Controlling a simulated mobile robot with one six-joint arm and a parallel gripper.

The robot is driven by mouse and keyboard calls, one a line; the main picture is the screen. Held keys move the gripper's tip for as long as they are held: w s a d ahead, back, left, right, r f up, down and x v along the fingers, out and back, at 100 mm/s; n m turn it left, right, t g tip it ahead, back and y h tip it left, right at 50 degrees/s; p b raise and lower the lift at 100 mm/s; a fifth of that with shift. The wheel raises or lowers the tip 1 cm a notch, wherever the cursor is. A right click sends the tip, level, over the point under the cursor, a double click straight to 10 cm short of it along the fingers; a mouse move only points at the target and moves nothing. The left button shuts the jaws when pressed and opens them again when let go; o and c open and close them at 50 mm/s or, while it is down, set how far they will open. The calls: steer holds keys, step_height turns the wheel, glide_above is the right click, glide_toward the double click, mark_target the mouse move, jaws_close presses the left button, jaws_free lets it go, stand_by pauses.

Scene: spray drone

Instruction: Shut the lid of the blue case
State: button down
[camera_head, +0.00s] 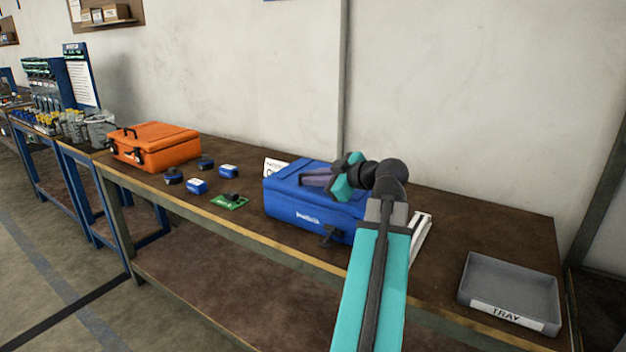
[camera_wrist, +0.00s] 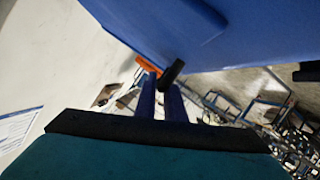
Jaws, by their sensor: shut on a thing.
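The blue case (camera_head: 300,214) stands on the wooden bench, with white lettering and a black handle or latch on its front. Its lid (camera_head: 290,172) looks down or nearly down; my arm covers its right part, so I cannot tell whether the seam is fully shut. My gripper (camera_head: 308,179) lies over the lid's top, its fingers pointing left. In the wrist view, the blue case (camera_wrist: 175,30) fills the top. My fingers (camera_wrist: 161,88) reach a small black part at its edge. They are shut on part of the lid, though the exact contact is unclear.
An orange case (camera_head: 158,147) stands farther left. Blue batteries (camera_head: 197,186), dark round parts and a green board (camera_head: 229,201) lie between the cases. A white sign stands behind the blue case.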

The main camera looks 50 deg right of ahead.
steer(key=shift+s+a+f, duration=0.1)
steer(key=shift+s+f, duration=0.05)
steer(key=shift+f, duration=0.2)
steer(key=c, duration=2.1)
jaws_free()
steer(key=shift+s+r, duration=0.1)
steer(key=shift+r, duration=0.05)
step_height(320, 180, up, 5)
steer(key=p, duration=0.1)
glide_above(352, 206)
